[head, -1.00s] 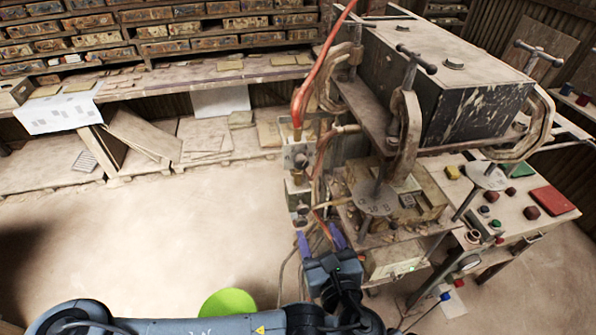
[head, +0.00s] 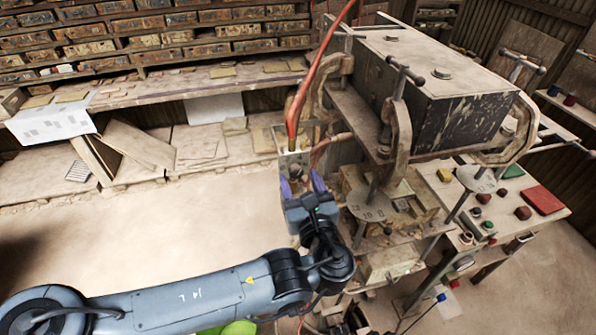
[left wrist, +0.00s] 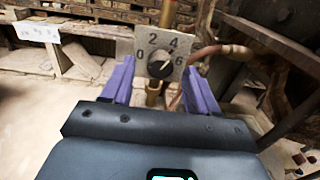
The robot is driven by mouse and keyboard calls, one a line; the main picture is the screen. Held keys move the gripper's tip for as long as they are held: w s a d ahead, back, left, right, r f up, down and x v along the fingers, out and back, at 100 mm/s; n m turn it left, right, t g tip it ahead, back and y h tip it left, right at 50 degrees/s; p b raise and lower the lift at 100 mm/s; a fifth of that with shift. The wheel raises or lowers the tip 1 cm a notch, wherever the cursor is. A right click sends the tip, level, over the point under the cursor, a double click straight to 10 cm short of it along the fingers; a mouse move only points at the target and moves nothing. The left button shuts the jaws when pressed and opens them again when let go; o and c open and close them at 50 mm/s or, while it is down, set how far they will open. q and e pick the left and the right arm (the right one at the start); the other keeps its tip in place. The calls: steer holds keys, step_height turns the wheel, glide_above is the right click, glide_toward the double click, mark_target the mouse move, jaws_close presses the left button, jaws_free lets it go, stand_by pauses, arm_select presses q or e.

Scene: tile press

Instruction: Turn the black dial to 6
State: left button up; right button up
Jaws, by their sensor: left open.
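The black dial (left wrist: 160,65) sits on a pale square plate marked 0, 2, 4 and 6 (left wrist: 178,45), straight ahead in the left wrist view. A small light mark shows on the dial's right side; I cannot tell the exact setting. In the head view the plate (head: 293,163) is on the left side of the press, just beyond my left gripper (head: 302,184). That gripper is open, its purple fingers pointing at the plate, one on each side of the dial in the left wrist view. I cannot tell whether they touch it. My right gripper is not in view.
The orange hose (head: 312,85) comes down to the top of the dial plate. The press, with its big dark block (head: 450,80) and clamps, stands close on the right. A tan hose (left wrist: 222,50) runs right of the dial. Open floor lies to the left.

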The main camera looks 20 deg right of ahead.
arm_select(q)
steer(key=shift+w+d, duration=0.1)
steer(key=shift+w, duration=0.9)
steer(key=shift+c, duration=0.3)
steer(key=c, duration=1)
